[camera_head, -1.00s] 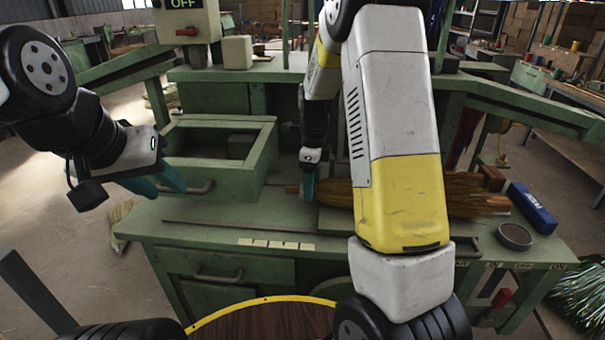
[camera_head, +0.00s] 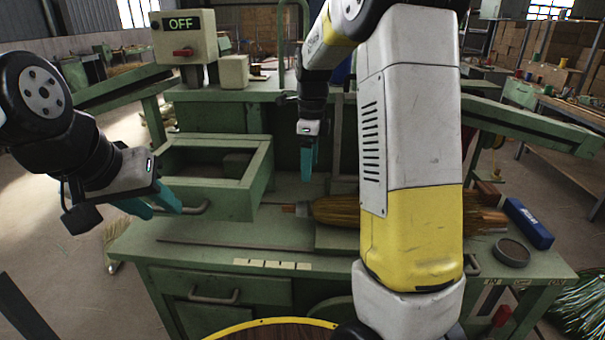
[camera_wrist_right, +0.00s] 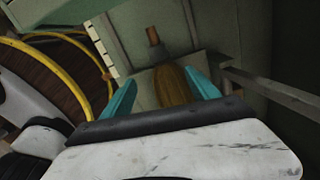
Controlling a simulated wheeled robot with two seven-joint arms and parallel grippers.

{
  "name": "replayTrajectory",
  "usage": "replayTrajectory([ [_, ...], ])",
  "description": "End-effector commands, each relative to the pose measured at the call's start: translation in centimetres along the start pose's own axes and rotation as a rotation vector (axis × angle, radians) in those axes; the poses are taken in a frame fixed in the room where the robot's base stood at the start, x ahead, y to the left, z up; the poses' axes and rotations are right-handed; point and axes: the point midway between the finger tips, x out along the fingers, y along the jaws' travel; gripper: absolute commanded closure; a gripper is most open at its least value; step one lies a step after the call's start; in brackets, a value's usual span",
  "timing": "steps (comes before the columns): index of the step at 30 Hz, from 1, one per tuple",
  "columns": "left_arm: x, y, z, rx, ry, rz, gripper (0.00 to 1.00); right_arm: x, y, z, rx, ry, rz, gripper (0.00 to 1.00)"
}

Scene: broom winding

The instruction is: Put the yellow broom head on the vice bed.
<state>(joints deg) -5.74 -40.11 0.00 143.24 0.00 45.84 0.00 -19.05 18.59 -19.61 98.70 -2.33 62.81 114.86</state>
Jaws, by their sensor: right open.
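The yellow broom head (camera_head: 345,210) lies on its side on a raised green plate (camera_head: 338,240) on the bench, its short wooden stub (camera_head: 289,208) pointing left. My right arm hides part of it. I cannot tell whether that plate is the vice bed. My right gripper (camera_head: 308,165) is open and empty, above the neck end of the broom head with a gap. In the right wrist view the broom head (camera_wrist_right: 175,85) shows beyond and between the two spread teal fingers (camera_wrist_right: 168,95).
An open green box (camera_head: 245,185) stands at the bench's left. A blue block (camera_head: 528,222) and a round dark tin (camera_head: 510,252) sit at the right end. A control box marked OFF (camera_head: 185,35) stands at the back left. The bench front is mostly clear.

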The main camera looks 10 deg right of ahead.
Motion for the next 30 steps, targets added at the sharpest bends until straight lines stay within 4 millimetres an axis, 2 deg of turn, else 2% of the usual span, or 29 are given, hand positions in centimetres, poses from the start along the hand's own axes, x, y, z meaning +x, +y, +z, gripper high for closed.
replayTrajectory([
  [5, 0.0, 0.0, 0.0, 0.0, 0.0, 0.0, 0.64, -3.3, 3.1, -1.5, -0.284, -0.086, -0.056, 0.3],
  [9, 0.0, 0.0, 0.0, 0.0, 0.0, 0.0, 0.64, -6.2, 7.6, -3.1, -0.671, -0.148, -0.168, 0.3],
  [14, 0.0, 0.0, 0.0, 0.0, 0.0, 0.0, 0.64, -8.4, 13.0, -4.9, -1.125, -0.138, -0.338, 0.3],
  [18, 0.0, 0.0, 0.0, 0.0, 0.0, 0.0, 0.64, -9.0, 17.5, -6.2, -1.497, -0.05, -0.485, 0.3],
  [21, 0.0, 0.0, 0.0, 0.0, 0.0, 0.0, 0.64, -8.8, 20.0, -6.9, -1.71, 0.037, -0.562, 0.3],
  [25, 0.0, 0.0, 0.0, 0.0, 0.0, 0.0, 0.64, -8.4, 21.9, -7.5, -1.892, 0.132, -0.618, 0.3],
  [30, 0.0, 0.0, 0.0, 0.0, 0.0, 0.0, 0.64, -8.1, 22.7, -7.7, -1.977, 0.181, -0.638, 0.3],
])
